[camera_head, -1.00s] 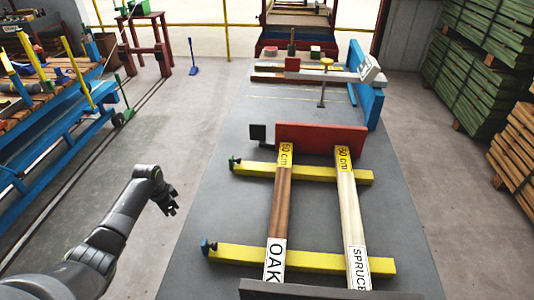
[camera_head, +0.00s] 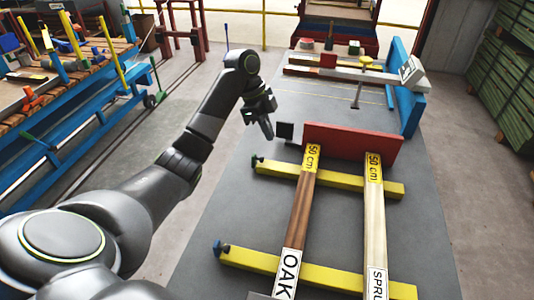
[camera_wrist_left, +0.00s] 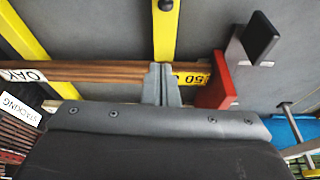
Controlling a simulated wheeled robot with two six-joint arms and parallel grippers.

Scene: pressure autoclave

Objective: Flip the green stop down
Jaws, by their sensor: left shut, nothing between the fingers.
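The green stop (camera_head: 254,160) is a small piece at the left end of the far yellow bar (camera_head: 275,170). It seems to stand up at the bar's end, but it is too small to be sure. My left gripper (camera_head: 268,132) is above and just beyond it, near the black square plate (camera_head: 284,131). Its fingers are shut and empty. In the left wrist view, the closed fingertips (camera_wrist_left: 161,72) appear over the oak beam, with the yellow bar (camera_wrist_left: 165,35) behind. A dark knob (camera_wrist_left: 166,5) shows at the bar's end; no green is visible there. My right gripper is not in view.
The oak beam (camera_head: 302,215) and spruce beam (camera_head: 374,210) lie across two yellow bars, against a red board (camera_head: 355,141). A blue stop (camera_head: 217,247) sits on the near bar. A blue rack (camera_head: 75,105) stands at the left. Floor between is clear.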

